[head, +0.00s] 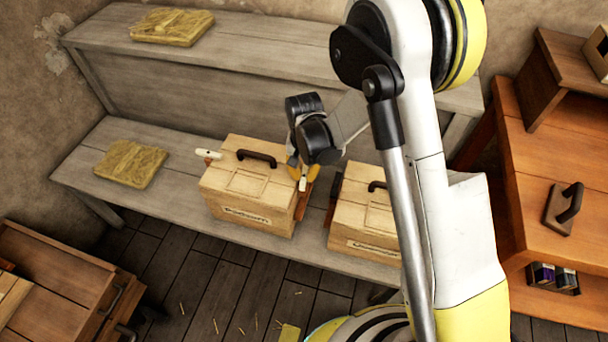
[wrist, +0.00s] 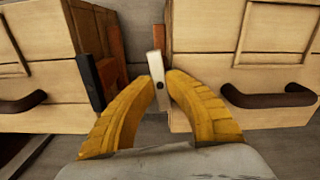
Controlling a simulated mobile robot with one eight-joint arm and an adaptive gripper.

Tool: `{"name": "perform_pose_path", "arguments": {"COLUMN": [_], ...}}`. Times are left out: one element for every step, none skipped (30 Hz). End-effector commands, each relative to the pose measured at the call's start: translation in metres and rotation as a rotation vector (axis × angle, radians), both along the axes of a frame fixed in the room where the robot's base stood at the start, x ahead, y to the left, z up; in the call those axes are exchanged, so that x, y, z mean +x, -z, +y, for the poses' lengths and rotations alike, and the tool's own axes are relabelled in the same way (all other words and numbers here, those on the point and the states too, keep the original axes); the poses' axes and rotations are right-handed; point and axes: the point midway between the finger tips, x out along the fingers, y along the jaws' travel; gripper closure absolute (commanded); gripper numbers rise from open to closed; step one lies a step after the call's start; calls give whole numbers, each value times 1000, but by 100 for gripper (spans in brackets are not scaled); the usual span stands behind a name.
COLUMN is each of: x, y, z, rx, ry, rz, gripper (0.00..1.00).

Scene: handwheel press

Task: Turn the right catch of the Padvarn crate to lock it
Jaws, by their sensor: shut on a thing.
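The Padvarn crate (head: 232,196) is a pale wooden box with a dark handle and a blurred front label, on the lower grey bench. Its left catch (head: 209,154) is a white lever lying roughly level. Its right catch (head: 303,185) is a white lever by a reddish-brown bracket (head: 303,203). My gripper (head: 304,175) is shut on this right catch. In the wrist view the yellow fingertips (wrist: 160,82) pinch the pale lever (wrist: 156,65) from both sides. The Padvarn crate (wrist: 220,65) appears on the right there. The catch's pivot is hidden.
A second crate (head: 362,217) stands close on the right, with a dark catch (head: 335,188) facing the narrow gap; that catch (wrist: 90,82) is near one finger. A yellowish slab (head: 130,163) lies left on the bench. An orange-brown table (head: 560,150) stands right.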

Motion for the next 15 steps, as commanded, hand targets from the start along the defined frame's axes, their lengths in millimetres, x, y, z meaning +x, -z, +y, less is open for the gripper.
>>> {"name": "perform_pose_path", "arguments": {"x": [0, 0, 0, 0, 0, 0, 0, 0, 0, 0, 0, 0, 0, 0, 0], "y": [1, 1, 1, 1, 1, 1, 1, 1, 1, 1, 1, 1, 1, 1, 1], "z": [0, 0, 0, 0, 0, 0, 0, 0, 0, 0, 0, 0, 0, 0, 0], "rx": [0, 0, 0, 0, 0, 0, 0, 0, 0, 0, 0, 0, 0, 0, 0], "ry": [-35, -60, -95, -122, -150, -188, -216, -245, -284, -312, -341, -379, -408, -436, -474], "rz": [0, 0, 0, 0, 0, 0, 0, 0, 0, 0, 0, 0, 0, 0, 0], "gripper": [100, 100, 100, 100, 100, 100, 100, 100, 100, 100, 100, 100, 100, 100, 100]}}
